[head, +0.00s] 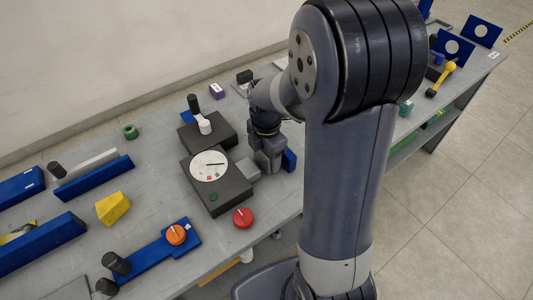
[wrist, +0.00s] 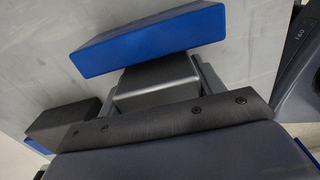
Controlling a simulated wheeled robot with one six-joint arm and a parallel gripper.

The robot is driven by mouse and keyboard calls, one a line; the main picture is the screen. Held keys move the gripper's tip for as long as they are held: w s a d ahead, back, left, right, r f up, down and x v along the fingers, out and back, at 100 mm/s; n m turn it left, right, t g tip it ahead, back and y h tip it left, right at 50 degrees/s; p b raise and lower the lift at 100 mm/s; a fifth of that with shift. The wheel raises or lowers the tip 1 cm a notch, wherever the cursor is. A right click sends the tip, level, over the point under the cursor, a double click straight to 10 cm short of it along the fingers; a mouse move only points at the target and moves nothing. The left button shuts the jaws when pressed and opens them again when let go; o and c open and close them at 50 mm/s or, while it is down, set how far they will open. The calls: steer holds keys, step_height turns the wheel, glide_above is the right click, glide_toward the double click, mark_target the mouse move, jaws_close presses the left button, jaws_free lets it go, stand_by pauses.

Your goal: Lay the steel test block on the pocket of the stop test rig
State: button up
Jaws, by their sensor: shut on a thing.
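My gripper (head: 265,160) is low over the bench, just right of a dark box with a white dial (head: 233,187). In the wrist view my gripper (wrist: 160,90) is shut on a grey metal block, the steel test block (wrist: 155,82). The block also shows as a light grey shape in the head view (head: 248,169), between the dial box and my gripper. A blue block-like part (head: 289,160) stands close on the other side of my gripper. It also shows in the wrist view (wrist: 150,40), right by the steel block. I cannot tell which part is the rig's pocket.
A red knob (head: 243,217) lies near the front edge. A blue plate with an orange knob (head: 177,235) is at the front left, a yellow wedge (head: 113,207) farther left. A dark box with a white lever (head: 204,125) stands behind the dial. My arm hides much of the right bench.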

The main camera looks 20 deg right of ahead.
steer(key=shift+f, duration=0.15)
steer(key=o, duration=1.5)
step_height(320, 180, up, 11)
steer(key=shift+f+p, duration=0.1)
steer(key=shift+p, duration=0.35)
steer(key=shift+f, duration=0.1)
step_height(320, 180, down, 10)
steer(key=shift+f+b, duration=0.25)
steer(key=shift+b, duration=0.3)
steer(key=shift+r+p, duration=0.35)
